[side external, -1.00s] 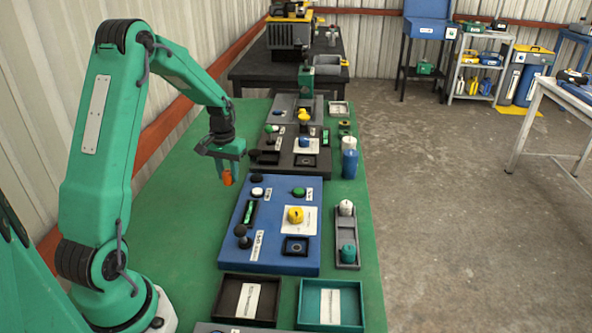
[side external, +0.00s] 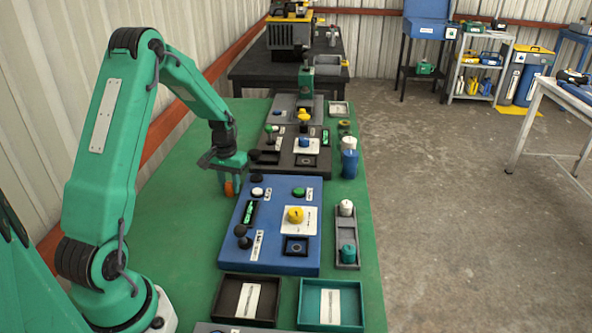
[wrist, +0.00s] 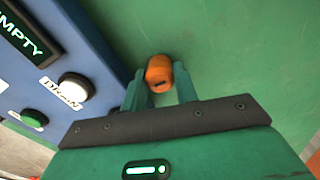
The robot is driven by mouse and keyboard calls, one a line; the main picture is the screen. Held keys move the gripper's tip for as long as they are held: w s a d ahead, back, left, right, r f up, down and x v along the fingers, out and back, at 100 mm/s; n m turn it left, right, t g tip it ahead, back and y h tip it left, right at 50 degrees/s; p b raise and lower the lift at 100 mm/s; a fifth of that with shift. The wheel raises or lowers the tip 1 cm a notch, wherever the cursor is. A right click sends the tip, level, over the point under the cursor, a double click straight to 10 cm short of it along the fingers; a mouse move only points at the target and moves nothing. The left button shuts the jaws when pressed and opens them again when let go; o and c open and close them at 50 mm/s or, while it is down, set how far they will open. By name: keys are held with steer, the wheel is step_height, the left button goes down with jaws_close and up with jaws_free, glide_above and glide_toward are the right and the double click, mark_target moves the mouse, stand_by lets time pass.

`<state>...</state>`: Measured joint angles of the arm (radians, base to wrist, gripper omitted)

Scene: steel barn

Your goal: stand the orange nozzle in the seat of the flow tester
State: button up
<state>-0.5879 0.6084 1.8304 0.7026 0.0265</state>
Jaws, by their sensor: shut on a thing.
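The orange nozzle (side external: 229,188) is between the jaws of my gripper (side external: 230,184), which is shut on it. In the wrist view the nozzle (wrist: 159,74) sits between the green fingertips (wrist: 160,92) over the green tabletop, beside the blue box. I cannot tell whether it touches the table. The blue box (side external: 272,190), which seems to be the flow tester, shows an "EMPTY" display (wrist: 28,33) and a white "DRAIN" button (wrist: 75,86) in the wrist view. A dark square seat (side external: 295,246) with a round ring is at its front right and looks empty.
A yellow knob (side external: 295,214) and a black-knobbed lever (side external: 241,232) stand up from the blue box. A black panel (side external: 318,166) is behind it. A grey rack (side external: 347,222) with white and teal pieces stands to the right. Dark (side external: 228,297) and teal (side external: 312,322) trays lie in front.

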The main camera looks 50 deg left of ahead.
mark_target(229, 182)
steer(key=o, duration=0.7)
steer(key=shift+c, duration=0.2)
steer(key=shift+r, duration=0.1)
step_height(229, 182, up, 12)
stand_by(0.6)
